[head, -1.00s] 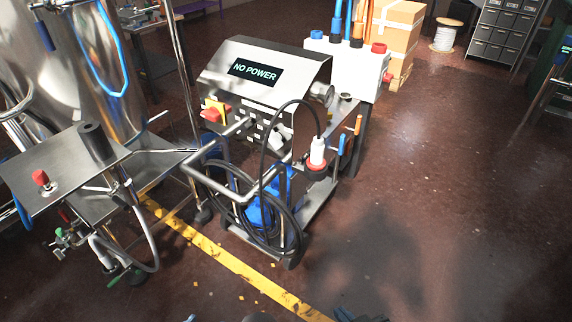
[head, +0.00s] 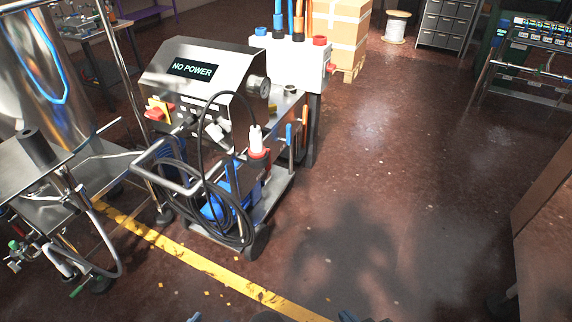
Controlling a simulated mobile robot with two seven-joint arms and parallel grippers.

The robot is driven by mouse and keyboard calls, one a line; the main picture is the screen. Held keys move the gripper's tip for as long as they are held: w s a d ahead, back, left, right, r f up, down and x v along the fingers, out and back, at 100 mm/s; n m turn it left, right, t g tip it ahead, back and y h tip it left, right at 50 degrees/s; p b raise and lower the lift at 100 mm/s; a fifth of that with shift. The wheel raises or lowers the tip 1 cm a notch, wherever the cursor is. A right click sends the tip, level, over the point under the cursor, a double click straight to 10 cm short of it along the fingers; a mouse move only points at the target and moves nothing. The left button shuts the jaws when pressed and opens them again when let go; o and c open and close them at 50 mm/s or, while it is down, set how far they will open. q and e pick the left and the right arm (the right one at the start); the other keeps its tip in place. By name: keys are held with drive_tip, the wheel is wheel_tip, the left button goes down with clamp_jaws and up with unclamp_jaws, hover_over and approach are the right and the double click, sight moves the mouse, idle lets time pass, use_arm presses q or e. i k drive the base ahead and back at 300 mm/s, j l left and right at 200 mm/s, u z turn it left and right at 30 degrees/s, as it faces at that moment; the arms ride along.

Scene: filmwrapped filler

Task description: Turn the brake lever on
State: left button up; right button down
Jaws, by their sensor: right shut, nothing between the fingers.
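A steel machine on a wheeled cart (head: 205,80) stands left of centre, its display reading NO POWER. I cannot make out for sure which part is the brake lever; the cart's wheels are small and partly hidden by coiled black cable. A blue-handled (head: 289,135) and an orange-handled (head: 304,116) item stand upright at the cart's right side. My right gripper (head: 362,317) shows only partly at the bottom edge, shut and empty, well short of the cart. Only a small blue tip, probably of my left gripper (head: 194,317), shows at the bottom edge; its jaws cannot be judged.
A steel tank with a side shelf (head: 50,178) and hoses stands at the left. A yellow floor line (head: 190,256) runs in front of the cart. A brown panel (head: 545,225) stands at the right edge. The floor (head: 410,180) right of the cart is clear.

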sight(268, 167)
drive_tip(key=i+l, duration=0.35)
drive_tip(key=i+l+u, duration=0.15)
drive_tip(key=i+l, duration=0.5)
drive_tip(key=l, duration=0.2)
drive_tip(key=i+l+u, duration=0.15)
drive_tip(key=i+l, duration=0.5)
drive_tip(key=l, duration=0.25)
drive_tip(key=u, duration=0.05)
